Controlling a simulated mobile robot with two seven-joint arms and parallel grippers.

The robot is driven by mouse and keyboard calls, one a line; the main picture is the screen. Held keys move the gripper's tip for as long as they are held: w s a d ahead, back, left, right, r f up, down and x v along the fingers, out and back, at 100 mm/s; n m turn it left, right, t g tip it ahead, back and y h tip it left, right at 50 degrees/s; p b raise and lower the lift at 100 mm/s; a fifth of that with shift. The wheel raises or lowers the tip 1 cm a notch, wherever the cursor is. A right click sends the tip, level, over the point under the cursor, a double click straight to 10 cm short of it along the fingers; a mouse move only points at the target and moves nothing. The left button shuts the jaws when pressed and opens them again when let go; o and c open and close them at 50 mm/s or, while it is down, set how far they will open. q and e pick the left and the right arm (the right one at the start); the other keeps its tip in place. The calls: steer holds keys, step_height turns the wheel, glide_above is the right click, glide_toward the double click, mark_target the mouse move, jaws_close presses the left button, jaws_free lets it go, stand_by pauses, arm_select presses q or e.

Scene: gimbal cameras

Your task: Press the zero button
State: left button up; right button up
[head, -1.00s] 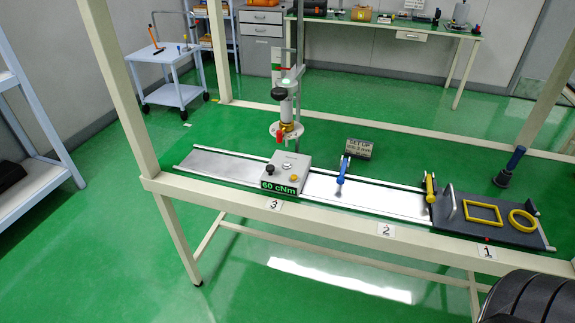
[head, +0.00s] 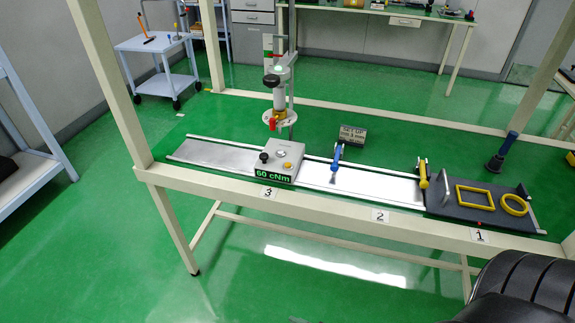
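A grey instrument box (head: 298,161) sits on the metal rail bench at station 3. Its green front display (head: 273,176) reads 60 cNm. On its top are a black knob (head: 264,157), a pale round disc (head: 281,153) and a small yellow-orange button (head: 287,166). No label is legible on the button, so I cannot tell whether it is the zero button. A vertical stand (head: 279,92) with a red-handled fixture rises behind the box. Neither of my grippers shows in the head view.
A long cream frame beam (head: 330,203) runs in front of the bench, with uprights at left and right. A blue-handled clamp (head: 337,158), a yellow clamp (head: 423,174) and a dark plate (head: 465,213) lie to the right. A black ribbed object (head: 520,285) fills the bottom right corner.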

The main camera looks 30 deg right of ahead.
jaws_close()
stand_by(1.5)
